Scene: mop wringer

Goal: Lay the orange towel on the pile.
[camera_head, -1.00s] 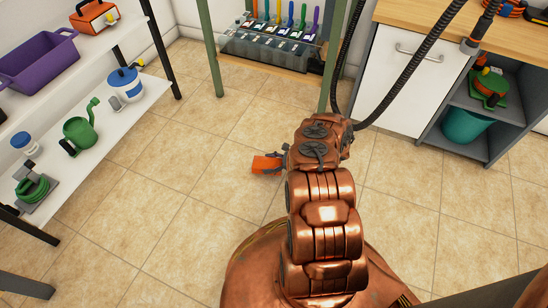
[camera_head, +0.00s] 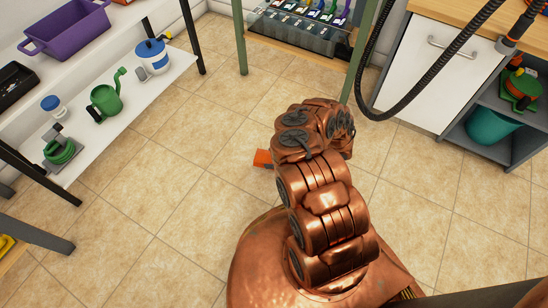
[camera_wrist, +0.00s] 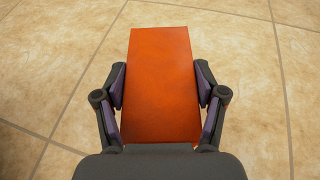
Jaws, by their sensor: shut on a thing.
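The orange towel is a flat, folded rectangular block (camera_wrist: 160,80) in the wrist view, with bare floor tiles beyond it. My gripper (camera_wrist: 160,88) is shut on it, with one finger pressed to each long side. In the head view a small orange part of the towel (camera_head: 263,158) shows to the left of my copper arm. The arm hides the rest of it and the gripper there. It is held over the open floor, away from the shelves. No pile of towels can be made out in either view.
A cabinet with a teal bucket (camera_head: 490,126) stands right. A yellow item (camera_head: 6,243) lies at the lower left. The middle floor is clear.

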